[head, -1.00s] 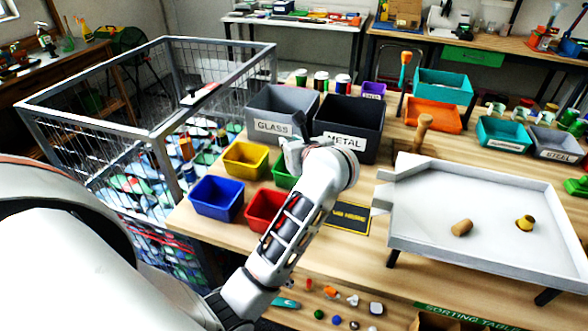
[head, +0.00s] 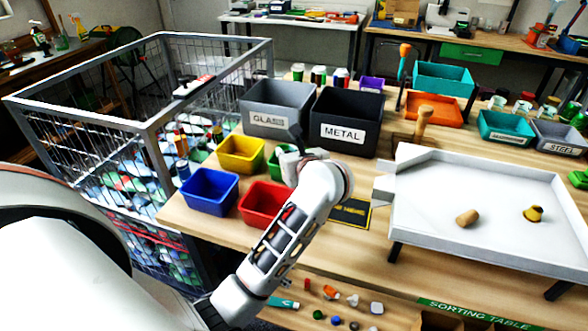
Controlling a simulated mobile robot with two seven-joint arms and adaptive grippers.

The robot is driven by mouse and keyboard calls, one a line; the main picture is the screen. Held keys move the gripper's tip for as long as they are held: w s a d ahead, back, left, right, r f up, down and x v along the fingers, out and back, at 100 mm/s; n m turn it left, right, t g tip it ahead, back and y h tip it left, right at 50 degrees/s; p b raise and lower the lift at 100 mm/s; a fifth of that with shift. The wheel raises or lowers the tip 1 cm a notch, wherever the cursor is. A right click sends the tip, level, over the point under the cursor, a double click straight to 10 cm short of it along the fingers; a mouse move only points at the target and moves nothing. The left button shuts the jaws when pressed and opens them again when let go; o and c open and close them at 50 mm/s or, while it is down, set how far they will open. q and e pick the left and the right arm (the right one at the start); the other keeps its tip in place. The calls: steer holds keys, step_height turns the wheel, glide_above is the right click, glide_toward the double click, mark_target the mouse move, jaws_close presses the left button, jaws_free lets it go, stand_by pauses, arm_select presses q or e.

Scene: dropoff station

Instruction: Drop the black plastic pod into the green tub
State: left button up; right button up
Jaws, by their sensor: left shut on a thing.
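The green tub (head: 272,164) is a small open bin behind the red tub and right of the yellow one. My left gripper (head: 285,158) is over it and hides much of it. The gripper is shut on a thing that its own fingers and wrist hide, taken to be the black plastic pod. I cannot make out the pod itself. How far the fingertips are above the tub's rim is unclear. My right gripper is not in view.
Yellow (head: 241,154), blue (head: 209,191) and red (head: 262,203) tubs stand close around. The grey GLASS bin (head: 268,120) and dark METAL bin (head: 341,133) rise just behind. A white tray (head: 500,200) with two small items is at right; a wire cage (head: 150,130) is at left.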

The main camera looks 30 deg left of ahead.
arm_select(q)
steer(key=o, duration=0.8)
step_height(320, 180, up, 10)
steer(key=shift+r, duration=0.1)
stand_by(0.4)
